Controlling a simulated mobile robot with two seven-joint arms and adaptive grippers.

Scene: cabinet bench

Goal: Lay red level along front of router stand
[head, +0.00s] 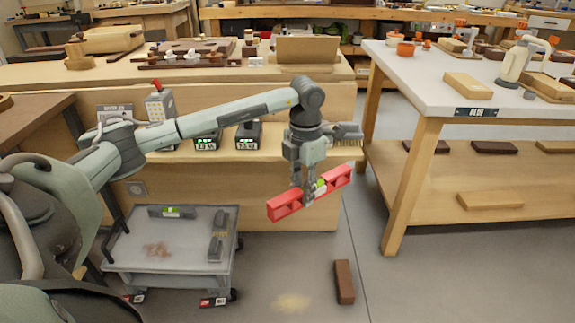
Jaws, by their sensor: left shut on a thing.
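The red level (285,206) has a green-yellow vial near its middle. My left gripper (308,194) is shut on it near the middle and holds it in the air, over the floor in front of the wooden bench. The level slants, its right end higher in the picture than its left. I cannot tell which thing is the router stand; nothing in view is clearly marked as one. My right gripper is not in view.
A low grey cart (190,262) with a grey level (172,212) and small tools stands left of the held level. A brown block (344,282) lies on the floor. A white-topped table (430,82) stands at right. Boxes with green displays (247,135) sit on the bench's lower shelf.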

